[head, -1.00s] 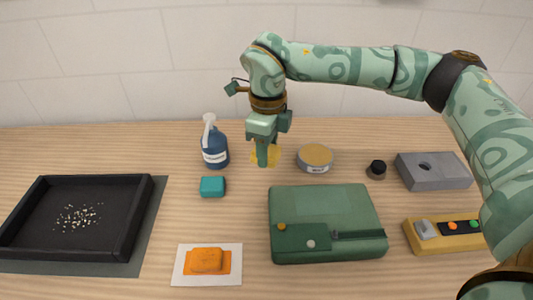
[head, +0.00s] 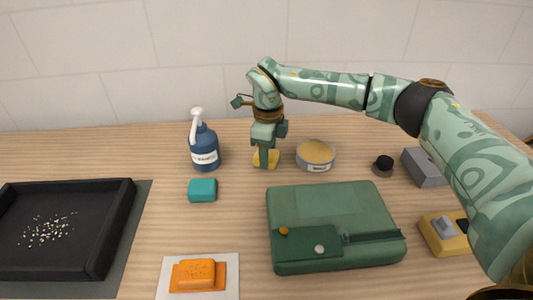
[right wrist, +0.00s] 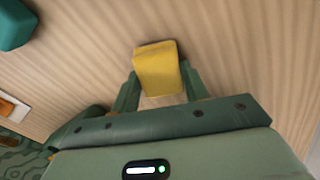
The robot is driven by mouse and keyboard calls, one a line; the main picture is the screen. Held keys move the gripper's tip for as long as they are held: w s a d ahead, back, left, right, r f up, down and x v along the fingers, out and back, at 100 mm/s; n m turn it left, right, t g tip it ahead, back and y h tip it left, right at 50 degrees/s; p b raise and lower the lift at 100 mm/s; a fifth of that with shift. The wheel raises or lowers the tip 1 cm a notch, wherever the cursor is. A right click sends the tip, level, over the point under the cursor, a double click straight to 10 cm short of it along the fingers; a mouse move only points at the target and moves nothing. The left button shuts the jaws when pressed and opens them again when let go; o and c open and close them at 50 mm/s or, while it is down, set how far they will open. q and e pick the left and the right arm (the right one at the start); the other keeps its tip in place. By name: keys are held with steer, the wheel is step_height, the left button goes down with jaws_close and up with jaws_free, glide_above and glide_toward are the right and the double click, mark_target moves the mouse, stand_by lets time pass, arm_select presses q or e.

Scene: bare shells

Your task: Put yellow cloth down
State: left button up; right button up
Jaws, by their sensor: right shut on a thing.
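The yellow cloth (head: 272,159) is a small folded block at the back middle of the wooden table, between the blue pump bottle and the round tin. My right gripper (head: 264,158) points down over it and is shut on it. In the right wrist view the yellow cloth (right wrist: 158,68) sits between the two fingers of my right gripper (right wrist: 159,88). The gripper hides part of the cloth in the head view. The cloth looks at or very near the table top; I cannot tell if it touches. My left gripper is not in view.
A blue pump bottle (head: 205,147) and teal block (head: 202,190) stand left of the cloth, a round tin (head: 315,156) right. A green case (head: 333,260) lies in front. A black tray (head: 117,232) with pale crumbs is far left. An orange sponge (head: 194,273) lies on a white sheet.

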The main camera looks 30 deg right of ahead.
steer(key=o, duration=1)
steer(key=shift+c, duration=0.2)
arm_select(q)
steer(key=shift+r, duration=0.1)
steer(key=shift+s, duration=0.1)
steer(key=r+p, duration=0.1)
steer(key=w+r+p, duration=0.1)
steer(key=p, duration=0.1)
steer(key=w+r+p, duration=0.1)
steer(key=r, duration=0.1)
steer(key=shift+p, duration=0.35)
arm_select(e)
step_height(320, 180, up, 12)
steer(key=shift+r, duration=0.15)
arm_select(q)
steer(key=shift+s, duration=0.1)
arm_select(e)
steer(key=shift+s, duration=0.1)
